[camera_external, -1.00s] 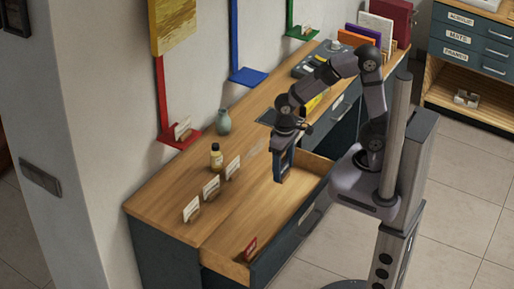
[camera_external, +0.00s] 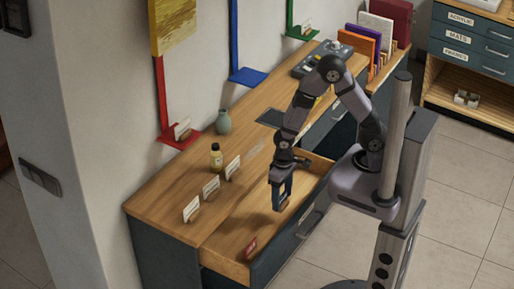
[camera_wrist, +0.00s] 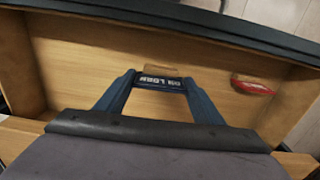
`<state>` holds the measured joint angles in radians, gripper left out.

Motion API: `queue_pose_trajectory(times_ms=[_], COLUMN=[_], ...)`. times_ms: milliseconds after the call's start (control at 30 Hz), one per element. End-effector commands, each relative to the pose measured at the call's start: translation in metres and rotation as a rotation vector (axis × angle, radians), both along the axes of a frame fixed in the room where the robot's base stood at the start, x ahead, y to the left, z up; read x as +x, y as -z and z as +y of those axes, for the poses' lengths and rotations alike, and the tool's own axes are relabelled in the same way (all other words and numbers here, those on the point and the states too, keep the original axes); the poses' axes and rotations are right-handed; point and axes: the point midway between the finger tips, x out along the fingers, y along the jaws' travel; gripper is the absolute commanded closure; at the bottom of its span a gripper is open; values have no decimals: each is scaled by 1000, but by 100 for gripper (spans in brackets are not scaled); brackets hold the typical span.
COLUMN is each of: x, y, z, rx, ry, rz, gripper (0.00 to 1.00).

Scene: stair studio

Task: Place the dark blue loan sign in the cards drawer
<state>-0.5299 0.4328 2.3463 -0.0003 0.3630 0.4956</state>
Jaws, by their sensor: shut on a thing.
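The dark blue loan sign (camera_wrist: 160,83) reads "ON LOAN" in the wrist view and sits between my fingertips, with a small wooden block at its far side. My gripper (camera_wrist: 160,84) is shut on it. The gripper (camera_external: 281,203) reaches down into the open drawer (camera_wrist: 210,60) in the external view. The sign is low over the drawer's wooden floor (camera_external: 240,222); I cannot tell whether it touches. A red sign (camera_external: 250,246) is in the drawer near its near end, and it shows at the right in the wrist view (camera_wrist: 253,86).
The drawer floor between my gripper and the red sign is clear.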

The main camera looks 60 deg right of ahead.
Motion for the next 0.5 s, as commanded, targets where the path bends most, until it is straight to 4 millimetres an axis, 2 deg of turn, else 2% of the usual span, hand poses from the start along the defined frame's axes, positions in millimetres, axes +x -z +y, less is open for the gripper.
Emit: queue_pose_trajectory(times_ms=[100,367,500], x=[-1,0,0], y=[14,21,31], z=[-1,0,0], rx=[-2,0,-1], ry=[0,0,0], rz=[3,-1,2], gripper=[63,63,63])
